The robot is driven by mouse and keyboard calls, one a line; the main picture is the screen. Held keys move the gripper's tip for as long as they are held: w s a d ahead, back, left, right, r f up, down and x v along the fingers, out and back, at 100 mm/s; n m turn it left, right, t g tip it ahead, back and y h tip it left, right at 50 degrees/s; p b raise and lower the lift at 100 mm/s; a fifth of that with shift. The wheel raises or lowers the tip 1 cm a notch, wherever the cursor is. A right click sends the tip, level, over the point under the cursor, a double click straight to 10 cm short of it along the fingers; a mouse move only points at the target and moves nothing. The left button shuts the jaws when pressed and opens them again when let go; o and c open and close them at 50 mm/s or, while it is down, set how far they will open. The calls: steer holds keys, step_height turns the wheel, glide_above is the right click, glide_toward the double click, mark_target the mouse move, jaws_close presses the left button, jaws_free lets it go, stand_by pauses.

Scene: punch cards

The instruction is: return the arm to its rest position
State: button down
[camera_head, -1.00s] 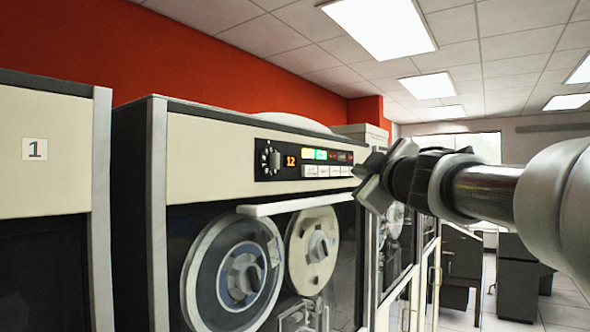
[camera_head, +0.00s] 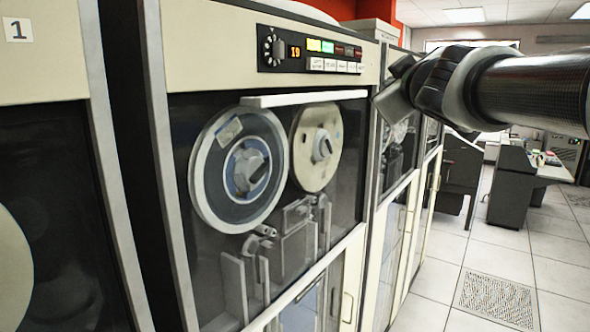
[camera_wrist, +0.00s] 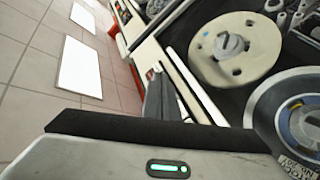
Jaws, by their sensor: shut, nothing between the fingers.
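My arm comes in from the right of the head view, and my gripper (camera_head: 394,98) is shut and empty. Its fingers are in front of the right edge of a cream tape drive cabinet (camera_head: 205,45), raised in the air. The gap to the cabinet cannot be told. In the wrist view the gripper (camera_wrist: 163,98) shows as dark fingers pointing up the picture, beside a pale tape reel (camera_wrist: 220,50). A second reel (camera_wrist: 295,125) with a blue hub is cut off at the right edge.
The cabinet's panel (camera_head: 310,50) has lit buttons and an orange number. A cabinet marked 1 (camera_head: 60,55) stands at left. Desks (camera_head: 515,180) stand at back right. Tiled floor (camera_head: 455,265) with a perforated tile (camera_head: 497,298) is free at lower right.

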steer(key=s+d+f+m+g+h, duration=0.1)
steer(key=s+d+f+m+g, duration=0.15)
steer(key=s+f, duration=0.45)
steer(key=s+d+f+m+g+h, duration=0.1)
steer(key=s+f+m+g+h, duration=0.15)
steer(key=s+f, duration=0.45)
steer(key=s+a+f+m+g+y, duration=0.1)
steer(key=s+a+f+g+y, duration=0.1)
steer(key=s+f, duration=0.5)
steer(key=s+a+f+m+g+y, duration=0.1)
steer(key=s+a+f+g, duration=0.4)
steer(key=f, duration=0.8)
steer(key=s+a+y, duration=0.1)
steer(key=s, duration=0.1)
steer(key=shift+s+f, duration=0.15)
steer(key=shift+s, duration=0.2)
steer(key=shift+y, duration=0.25)
stand_by(3.8)
